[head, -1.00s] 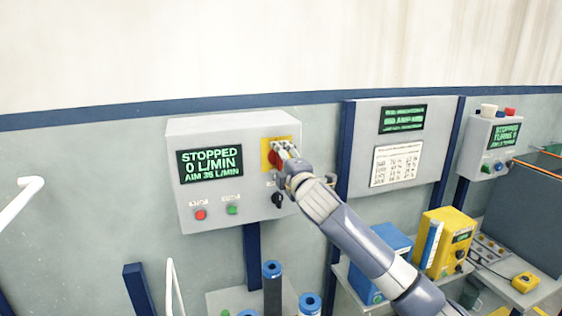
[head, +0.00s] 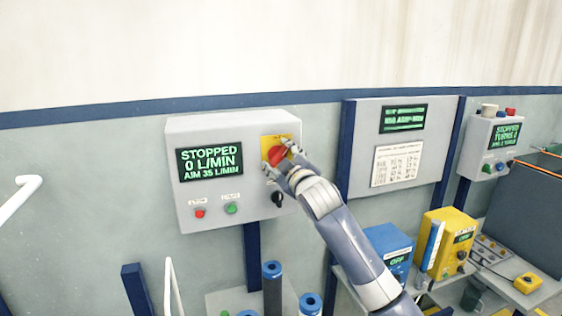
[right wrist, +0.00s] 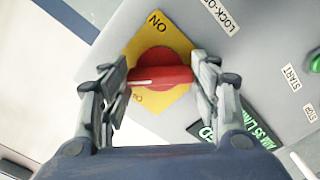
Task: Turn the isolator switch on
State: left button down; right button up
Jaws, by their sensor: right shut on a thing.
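The isolator switch is a red rotary handle (head: 277,156) on a yellow plate (head: 284,140), at the upper right of a grey control box (head: 235,125). My right gripper (head: 279,157) is shut on the handle, with a finger on either side. In the right wrist view the red handle (right wrist: 160,76) lies across the picture between the fingertips. A pale line marks its left part. The yellow plate there (right wrist: 155,42) reads ON at the top; smaller lettering at its lower left is partly hidden. The box's display (head: 210,163) reads STOPPED, 0 L/MIN. My left gripper is out of view.
Below the handle is a black knob (head: 278,199). A red button (head: 200,214) and a green button (head: 232,208) sit on the box's lower front. Blue-topped cylinders (head: 272,270) stand below. Blue (head: 388,245) and yellow (head: 440,245) units stand right of my arm.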

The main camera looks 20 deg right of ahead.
jog(key=m, duration=0.4)
jog(key=shift+m, duration=0.3)
jog(key=shift+f+m, duration=0.1)
jog(key=shift+m, duration=2.2)
jog(key=o, duration=1)
jog(key=shift+o, duration=0.2)
jog(key=s, duration=1.2)
jog(key=shift+d, duration=0.25)
